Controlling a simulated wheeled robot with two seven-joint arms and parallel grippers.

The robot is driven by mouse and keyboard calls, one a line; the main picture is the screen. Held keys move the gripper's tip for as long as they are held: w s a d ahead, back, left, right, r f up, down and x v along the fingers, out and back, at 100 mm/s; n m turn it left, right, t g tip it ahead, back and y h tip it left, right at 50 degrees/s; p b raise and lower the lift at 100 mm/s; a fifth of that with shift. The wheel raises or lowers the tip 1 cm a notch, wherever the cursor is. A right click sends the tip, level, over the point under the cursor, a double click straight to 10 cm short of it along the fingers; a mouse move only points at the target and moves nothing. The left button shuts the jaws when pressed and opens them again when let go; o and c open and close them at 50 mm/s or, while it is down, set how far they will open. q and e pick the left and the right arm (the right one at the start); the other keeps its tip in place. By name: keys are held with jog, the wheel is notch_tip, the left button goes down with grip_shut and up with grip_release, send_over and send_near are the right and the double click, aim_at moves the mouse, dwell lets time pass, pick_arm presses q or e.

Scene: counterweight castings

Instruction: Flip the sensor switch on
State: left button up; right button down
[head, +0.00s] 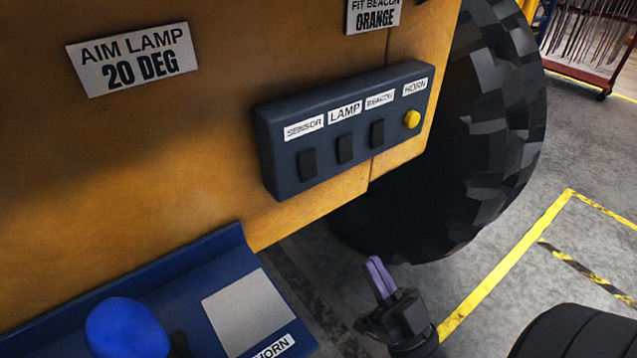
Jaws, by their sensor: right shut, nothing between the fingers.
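The dark blue-grey switch box (345,128) is mounted on the yellow machine panel. Its leftmost black rocker, the sensor switch (308,164), sits under the SENSOR label (304,128). I cannot tell from its face which way it is set. The lamp switch (345,149), beacon switch (377,134) and yellow horn button (412,119) follow to the right. My right gripper (373,264) is shut and empty, its purple fingers pointing up, below the box and apart from it. My left gripper is not in view.
A blue tray (215,254) at lower left holds a blue rounded object (127,328) and a pale grey square pad (249,310). A large black tyre (487,130) stands right of the panel. Signs reading AIM LAMP 20 DEG (133,59) and FIT BEACON ORANGE (374,15) hang above.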

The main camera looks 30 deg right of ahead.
aim_at(310, 171)
jog(key=x, duration=0.4)
jog(key=w+f+p+x, duration=0.1)
jog(key=x, duration=0.3)
jog(key=p+x, duration=0.1)
jog(key=x, duration=0.3)
jog(key=shift+w+f, duration=0.25)
jog(key=shift+f, duration=0.1)
jog(key=shift+w+a, duration=0.1)
jog(key=shift+w, duration=0.5)
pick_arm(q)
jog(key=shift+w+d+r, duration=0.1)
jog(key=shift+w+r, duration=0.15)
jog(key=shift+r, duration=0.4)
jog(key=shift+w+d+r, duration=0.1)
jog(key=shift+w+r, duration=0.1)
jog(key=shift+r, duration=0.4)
pick_arm(e)
jog(key=shift+f, duration=0.1)
